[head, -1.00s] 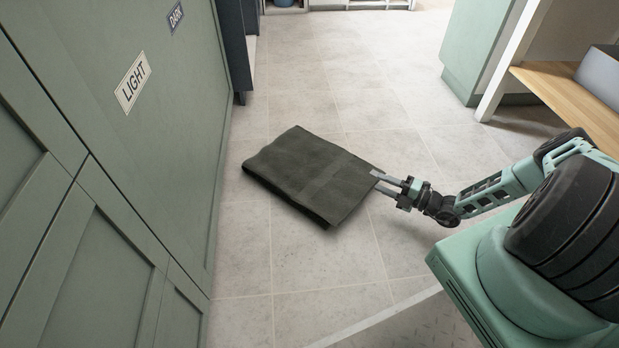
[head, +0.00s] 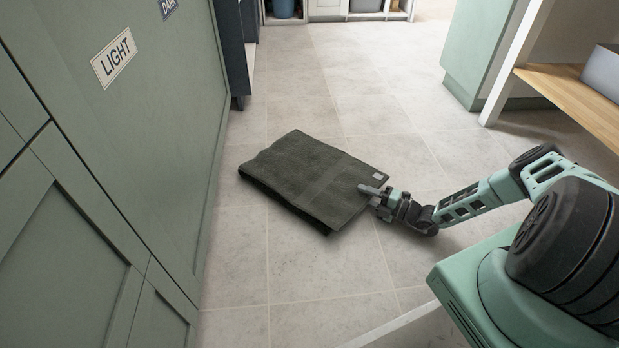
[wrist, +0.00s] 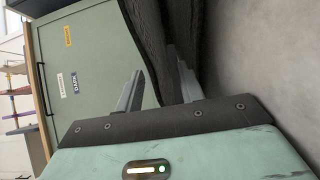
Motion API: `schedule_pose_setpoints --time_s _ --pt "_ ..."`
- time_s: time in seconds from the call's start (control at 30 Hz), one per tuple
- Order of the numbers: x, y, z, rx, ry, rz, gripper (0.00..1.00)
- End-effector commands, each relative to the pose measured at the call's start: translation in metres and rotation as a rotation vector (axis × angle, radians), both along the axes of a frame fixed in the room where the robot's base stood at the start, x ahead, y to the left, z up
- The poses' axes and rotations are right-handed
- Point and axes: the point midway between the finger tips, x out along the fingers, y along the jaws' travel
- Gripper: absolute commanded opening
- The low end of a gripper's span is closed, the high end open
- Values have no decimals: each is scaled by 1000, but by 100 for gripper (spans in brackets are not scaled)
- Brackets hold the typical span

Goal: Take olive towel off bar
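The olive towel (head: 310,180) is dark and folded into a flat, thick rectangle in the middle of the head view. I see no bar under it; what bears it is hidden. My gripper (head: 373,187) is at its right corner, with one pale finger over the top and the other finger hidden. In the wrist view, the towel (wrist: 148,35) runs between my fingers (wrist: 160,85). The left finger stands apart from the towel with a gap; the right finger lies close against or between its layers. The fingers are apart.
A green cabinet wall (head: 110,150) with a LIGHT label (head: 114,57) stands on the left. A wooden shelf (head: 575,95) with a grey bin (head: 604,72) is at the right. The tiled floor (head: 340,90) is clear beyond the towel.

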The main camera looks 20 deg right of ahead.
Motion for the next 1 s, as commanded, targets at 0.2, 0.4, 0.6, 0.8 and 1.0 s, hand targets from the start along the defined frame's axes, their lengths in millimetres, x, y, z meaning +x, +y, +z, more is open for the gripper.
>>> schedule_pose_setpoints --time_s 0.2,0.4,0.6,0.8,1.0 --pt "9 7 0 -1 0 0 38" --pt "9 6 0 -1 -1 0 10" --pt "9 6 0 -1 -1 0 0" --pt "9 6 0 -1 -1 0 0" --pt "9 6 0 -1 -1 0 0"
